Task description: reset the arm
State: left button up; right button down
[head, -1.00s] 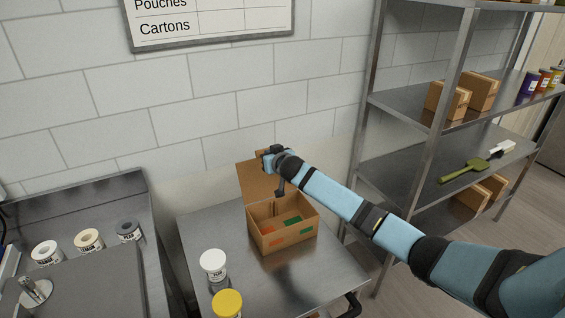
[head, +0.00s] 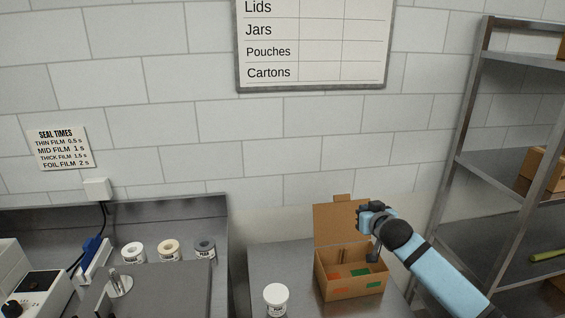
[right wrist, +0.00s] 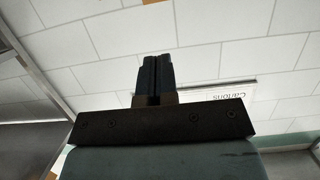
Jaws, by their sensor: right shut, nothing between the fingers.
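Whether the gripper touches the carton I cannot tell. My left gripper is in no view.
A white-lidded jar (head: 276,299) stands left of the carton on the steel table. A metal shelf rack (head: 480,110) with a box (head: 541,170) stands at the right. A chart (head: 312,45) hangs on the wall.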

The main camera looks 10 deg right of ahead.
jog(key=s+a+f+n+g+y+p, duration=0.2)
jog(key=s+a+f, duration=0.5)
jog(key=s+f, duration=0.4)
jog(key=s+a+f+n+g+y+p, duration=0.1)
jog(key=s+a+f+y, duration=0.1)
jog(key=s+a+f, duration=0.85)
jog(key=s+p, duration=0.1)
jog(key=s, duration=1.7)
jog(key=shift+a+f+n+g+p, duration=0.15)
jog(key=shift+a+n+g+p, duration=0.15)
jog(key=shift+a+g, duration=0.15)
jog(key=shift+s, duration=0.1)
